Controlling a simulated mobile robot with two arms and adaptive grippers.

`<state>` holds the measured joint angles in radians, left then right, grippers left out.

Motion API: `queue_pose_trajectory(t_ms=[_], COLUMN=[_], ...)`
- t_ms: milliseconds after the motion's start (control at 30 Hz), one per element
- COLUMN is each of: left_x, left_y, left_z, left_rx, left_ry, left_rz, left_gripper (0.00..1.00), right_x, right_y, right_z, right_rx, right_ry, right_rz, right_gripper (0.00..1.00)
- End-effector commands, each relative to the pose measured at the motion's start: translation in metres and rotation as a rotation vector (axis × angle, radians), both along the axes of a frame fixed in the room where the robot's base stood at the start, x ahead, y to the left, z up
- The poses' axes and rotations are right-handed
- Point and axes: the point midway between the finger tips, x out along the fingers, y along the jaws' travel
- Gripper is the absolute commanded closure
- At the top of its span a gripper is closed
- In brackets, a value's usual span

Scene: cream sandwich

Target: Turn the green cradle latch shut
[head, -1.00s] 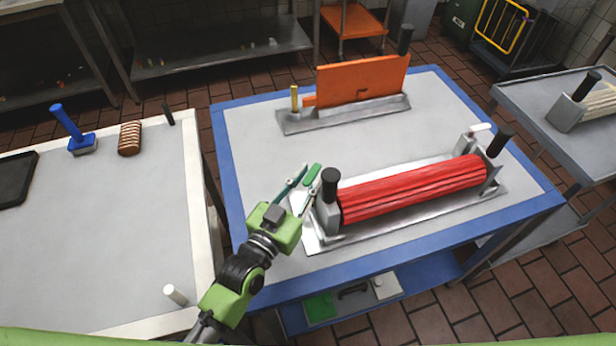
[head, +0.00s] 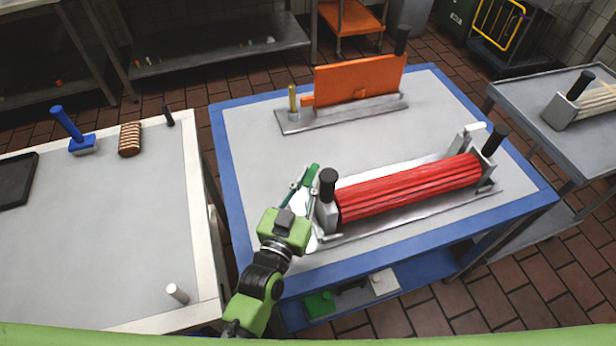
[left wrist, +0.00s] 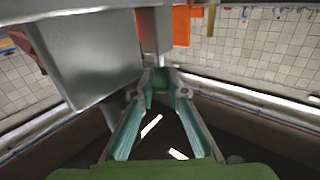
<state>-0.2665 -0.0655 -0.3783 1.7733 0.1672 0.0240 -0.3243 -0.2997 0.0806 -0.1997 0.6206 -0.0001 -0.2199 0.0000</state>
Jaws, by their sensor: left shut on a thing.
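The green cradle latch (head: 314,170) is a small green handle at the left end of the cradle, beside a grey end block (head: 327,214) with a black knob. A ridged red roller (head: 410,188) lies in this cradle. My left gripper (head: 304,187) has its fingertips at the latch, shut on it. In the left wrist view the fingers (left wrist: 161,88) converge on the green latch (left wrist: 172,84), and the grey end block (left wrist: 90,55) rises close by on the left. The fingertips partly hide the latch. My right gripper is not in view.
An orange panel (head: 358,80) stands in a second metal holder at the back of the blue-edged table (head: 232,175). A brass-coloured post (head: 292,98) stands at its left end. Free tabletop lies between the two fixtures. A pale side table (head: 110,240) is at left.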

Motion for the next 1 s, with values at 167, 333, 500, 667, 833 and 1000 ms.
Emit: queue_pose_trajectory(t_ms=[167,333,500,667,833,1000], left_x=[0.000,0.000,0.000,0.001,0.003,-0.011], left_y=[0.000,0.000,0.000,0.001,0.004,0.012], left_z=[0.000,0.000,0.000,0.000,-0.002,-0.003], left_rx=[0.000,0.000,0.000,0.000,0.004,0.001], left_ry=[-0.001,-0.001,-0.001,-0.005,-0.010,0.004], left_rz=[-0.001,-0.001,-0.002,-0.022,-0.087,-0.139], left_gripper=[0.79,0.79,0.79,0.79,0.79,0.79], right_x=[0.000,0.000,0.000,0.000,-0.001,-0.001], right_y=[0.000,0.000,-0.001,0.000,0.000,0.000], right_z=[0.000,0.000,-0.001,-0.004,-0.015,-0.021], right_rx=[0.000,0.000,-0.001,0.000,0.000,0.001], right_ry=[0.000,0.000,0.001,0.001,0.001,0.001], right_rz=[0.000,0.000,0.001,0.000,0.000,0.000], right_gripper=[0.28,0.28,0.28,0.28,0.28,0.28])
